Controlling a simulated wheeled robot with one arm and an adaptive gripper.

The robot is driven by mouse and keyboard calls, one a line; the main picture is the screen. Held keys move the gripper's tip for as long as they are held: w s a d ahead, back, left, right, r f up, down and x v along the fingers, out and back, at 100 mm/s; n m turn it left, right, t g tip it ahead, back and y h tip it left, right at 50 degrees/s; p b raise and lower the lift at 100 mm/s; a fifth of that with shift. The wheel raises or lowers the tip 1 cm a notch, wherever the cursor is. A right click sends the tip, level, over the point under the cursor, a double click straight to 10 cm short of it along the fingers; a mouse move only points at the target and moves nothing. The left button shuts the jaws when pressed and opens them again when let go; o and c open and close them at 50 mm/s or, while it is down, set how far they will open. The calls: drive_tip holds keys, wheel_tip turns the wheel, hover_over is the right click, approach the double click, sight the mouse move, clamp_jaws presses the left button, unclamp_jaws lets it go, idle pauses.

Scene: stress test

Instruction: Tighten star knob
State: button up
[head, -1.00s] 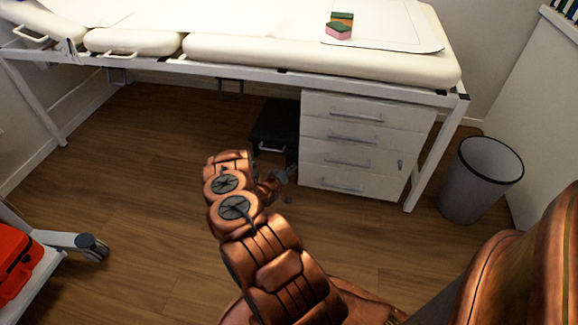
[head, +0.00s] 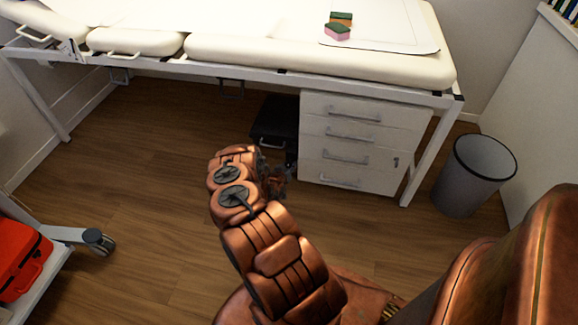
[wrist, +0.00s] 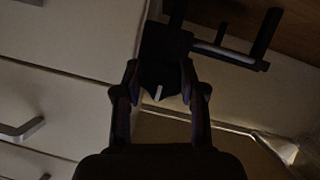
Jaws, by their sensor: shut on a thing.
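In the wrist view, a dark knob (wrist: 161,72) with a pale mark on its lower edge sits between the fingertips of my gripper (wrist: 160,82). The fingers press on it from the left and right, shut on it. The picture is too dark to make out its lobes clearly. A dark bracket with a bar and upright prongs (wrist: 225,52) adjoins it at the upper right. In the head view, my arm covers most of my gripper and the knob, low beside the drawer unit under the couch.
The white drawer unit (head: 356,150) stands close to the right of my gripper. The cream couch (head: 310,60) overhangs behind, with a sponge (head: 338,30) on top. A grey bin (head: 470,178) stands right. A wheeled cart with a red case (head: 18,262) is left. Floor between is clear.

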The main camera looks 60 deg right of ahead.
drive_tip(key=o, duration=1.1)
drive_tip(key=shift+o, duration=0.2)
drive_tip(key=v, duration=1.2)
